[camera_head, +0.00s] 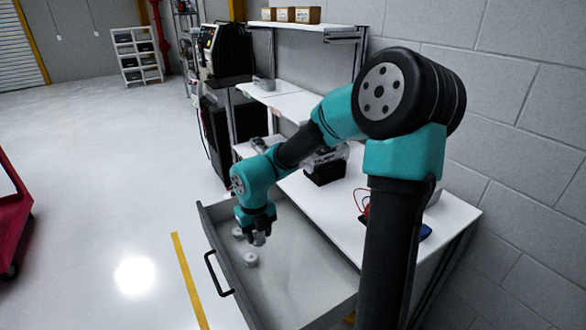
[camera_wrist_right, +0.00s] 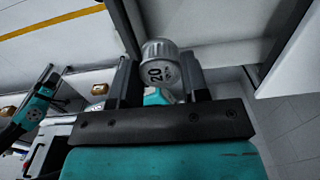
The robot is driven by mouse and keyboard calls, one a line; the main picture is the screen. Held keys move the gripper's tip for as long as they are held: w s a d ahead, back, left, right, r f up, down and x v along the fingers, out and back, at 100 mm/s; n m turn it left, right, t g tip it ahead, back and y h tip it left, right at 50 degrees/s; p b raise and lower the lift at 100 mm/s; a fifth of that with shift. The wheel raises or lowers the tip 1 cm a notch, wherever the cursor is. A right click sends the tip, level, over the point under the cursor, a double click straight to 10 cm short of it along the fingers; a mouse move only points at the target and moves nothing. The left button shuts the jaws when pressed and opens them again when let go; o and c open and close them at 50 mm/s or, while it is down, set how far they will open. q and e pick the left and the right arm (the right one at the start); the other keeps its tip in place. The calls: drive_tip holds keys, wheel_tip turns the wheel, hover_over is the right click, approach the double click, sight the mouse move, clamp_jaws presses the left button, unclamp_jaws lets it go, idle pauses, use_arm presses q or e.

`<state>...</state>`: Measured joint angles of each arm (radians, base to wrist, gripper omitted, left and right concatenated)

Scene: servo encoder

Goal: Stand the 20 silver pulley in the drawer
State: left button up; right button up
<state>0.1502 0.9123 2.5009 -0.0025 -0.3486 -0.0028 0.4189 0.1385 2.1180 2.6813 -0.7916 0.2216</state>
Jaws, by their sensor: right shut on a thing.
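The silver pulley (camera_wrist_right: 160,72) with a black "20" on its side is between the two dark fingers of my right gripper (camera_wrist_right: 160,80), which is shut on it. In the head view my right gripper (camera_head: 258,230) points down over the open grey drawer (camera_head: 213,240), near its front left part. The held pulley (camera_head: 259,239) shows small below the fingers there; I cannot tell whether it touches the drawer floor. My left gripper is in neither view.
Two other silver pieces sit in the drawer, one beside the gripper (camera_head: 238,233) and one nearer the handle (camera_head: 251,260). The rest of the drawer floor is bare. The white workbench (camera_head: 335,205) stands behind, with a black item (camera_head: 325,168) on it.

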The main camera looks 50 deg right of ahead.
hover_over(265, 296)
drive_tip(key=shift+f, duration=11.95)
drive_tip(key=shift+f, duration=1.4)
drive_tip(key=o, duration=1)
